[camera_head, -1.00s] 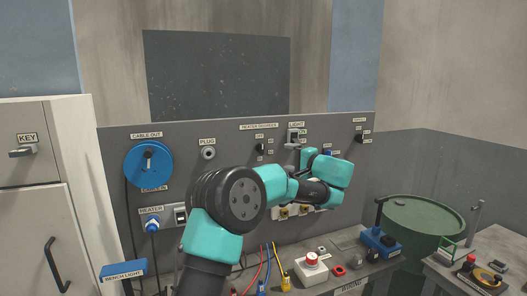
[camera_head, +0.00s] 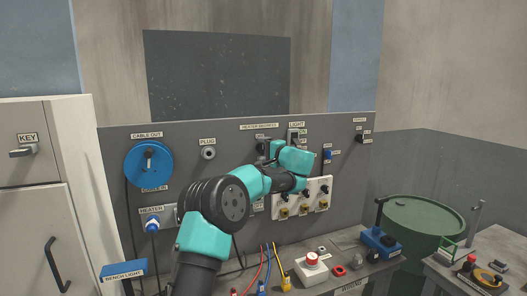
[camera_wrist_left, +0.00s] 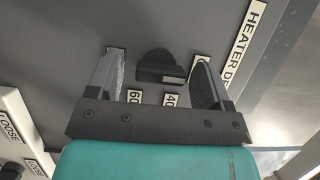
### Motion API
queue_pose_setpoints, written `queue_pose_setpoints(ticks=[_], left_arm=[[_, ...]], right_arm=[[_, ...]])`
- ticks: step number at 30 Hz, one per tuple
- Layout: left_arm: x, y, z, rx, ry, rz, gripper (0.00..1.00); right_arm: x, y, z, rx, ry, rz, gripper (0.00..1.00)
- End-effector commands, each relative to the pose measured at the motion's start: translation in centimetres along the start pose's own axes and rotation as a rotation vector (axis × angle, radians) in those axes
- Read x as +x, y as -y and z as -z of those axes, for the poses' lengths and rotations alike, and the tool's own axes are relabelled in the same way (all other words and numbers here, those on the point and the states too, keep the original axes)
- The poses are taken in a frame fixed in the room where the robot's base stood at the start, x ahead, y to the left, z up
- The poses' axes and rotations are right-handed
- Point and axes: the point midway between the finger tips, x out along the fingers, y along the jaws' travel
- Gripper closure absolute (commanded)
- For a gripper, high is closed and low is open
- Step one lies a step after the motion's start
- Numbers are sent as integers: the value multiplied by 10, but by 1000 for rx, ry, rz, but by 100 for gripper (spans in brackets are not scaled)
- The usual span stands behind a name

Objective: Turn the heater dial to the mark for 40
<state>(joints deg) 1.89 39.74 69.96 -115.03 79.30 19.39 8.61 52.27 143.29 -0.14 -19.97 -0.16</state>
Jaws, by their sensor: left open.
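The heater dial (camera_wrist_left: 158,64) is a small black knob on the grey panel, below the HEATER DEGREES label (camera_wrist_left: 246,42). In the left wrist view, a pale strip shows on its lower right edge, near the 40 mark (camera_wrist_left: 170,99); I cannot tell its exact setting. The 60 mark (camera_wrist_left: 134,97) is left of the 40 mark. Two other marks are partly hidden by the fingers. My left gripper (camera_wrist_left: 157,70) is open, one finger on each side of the dial; contact is unclear. In the head view, my left gripper (camera_head: 267,148) largely hides the dial. My right gripper is not in view.
The panel also carries a blue cable reel (camera_head: 149,164), a plug socket (camera_head: 208,153) and a white switch plate (camera_head: 321,205). A green drum (camera_head: 420,220) stands at right.

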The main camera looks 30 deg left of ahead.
Motion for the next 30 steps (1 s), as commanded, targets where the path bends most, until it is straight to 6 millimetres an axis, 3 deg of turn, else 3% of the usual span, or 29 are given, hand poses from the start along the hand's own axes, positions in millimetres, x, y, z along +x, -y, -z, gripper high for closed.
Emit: queue_pose_setpoints(ticks=[6,21,30], left_arm=[[0,0,0,0,0,0,27],[0,0,0,-1,0,0,74],[0,0,0,17,1,7,76]], right_arm=[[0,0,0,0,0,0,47],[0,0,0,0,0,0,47],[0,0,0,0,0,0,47]])
